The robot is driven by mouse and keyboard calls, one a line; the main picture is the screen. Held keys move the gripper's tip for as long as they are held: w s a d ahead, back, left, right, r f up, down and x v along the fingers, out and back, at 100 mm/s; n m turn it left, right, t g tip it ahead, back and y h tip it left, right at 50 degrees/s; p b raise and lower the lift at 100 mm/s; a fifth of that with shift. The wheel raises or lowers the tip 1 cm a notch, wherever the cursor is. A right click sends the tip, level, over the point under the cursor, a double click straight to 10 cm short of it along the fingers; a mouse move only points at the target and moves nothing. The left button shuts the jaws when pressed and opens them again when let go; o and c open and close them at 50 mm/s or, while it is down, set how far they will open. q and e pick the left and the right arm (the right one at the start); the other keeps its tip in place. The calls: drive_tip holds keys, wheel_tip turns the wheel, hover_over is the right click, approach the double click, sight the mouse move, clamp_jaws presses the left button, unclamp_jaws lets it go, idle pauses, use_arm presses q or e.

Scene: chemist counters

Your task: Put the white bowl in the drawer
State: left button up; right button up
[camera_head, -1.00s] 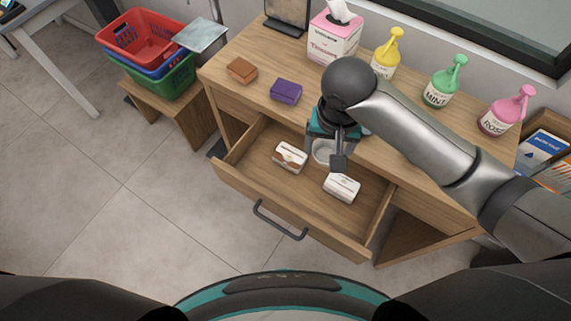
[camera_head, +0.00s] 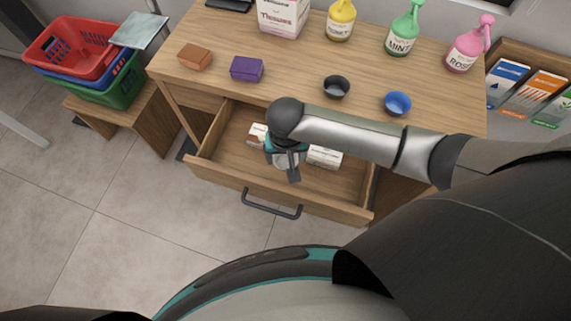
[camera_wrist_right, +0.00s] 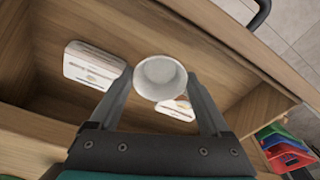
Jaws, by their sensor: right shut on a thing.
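The white bowl (camera_wrist_right: 160,76) is between the fingers of my right gripper (camera_wrist_right: 158,95) in the right wrist view. In the head view my right gripper (camera_head: 287,166) is over the open drawer (camera_head: 217,172), and only a small part of the bowl (camera_head: 286,160) shows behind it. The gripper is shut on the bowl. The drawer is pulled out of the wooden counter and holds two white boxes, one to the left of the gripper (camera_head: 257,135) and one to the right (camera_head: 325,157). Whether the bowl touches the drawer floor I cannot tell. My left gripper is not in view.
On the counter (camera_head: 300,65) are a dark bowl (camera_head: 336,87), a blue bowl (camera_head: 397,103), a purple box (camera_head: 246,69), a brown box (camera_head: 195,57), a tissue box (camera_head: 284,15) and pump bottles. Stacked baskets (camera_head: 85,60) stand at left. The drawer's front left is clear.

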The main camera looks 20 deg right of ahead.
sight(286, 163)
drive_tip(key=shift+f+b, duration=0.6)
drive_tip(key=shift+f, duration=1.8)
drive_tip(key=shift+f, duration=0.1)
drive_tip(key=o, duration=1.2)
drive_tip(key=r+p, duration=0.1)
drive_tip(key=r, duration=0.2)
drive_tip(key=s+r+p, duration=0.1)
drive_tip(key=r, duration=0.3)
drive_tip(key=r+p, duration=0.1)
drive_tip(key=r, duration=0.3)
drive_tip(key=shift+s+a+r, duration=0.15)
drive_tip(key=shift+r, duration=0.4)
drive_tip(key=shift+s+a, duration=0.1)
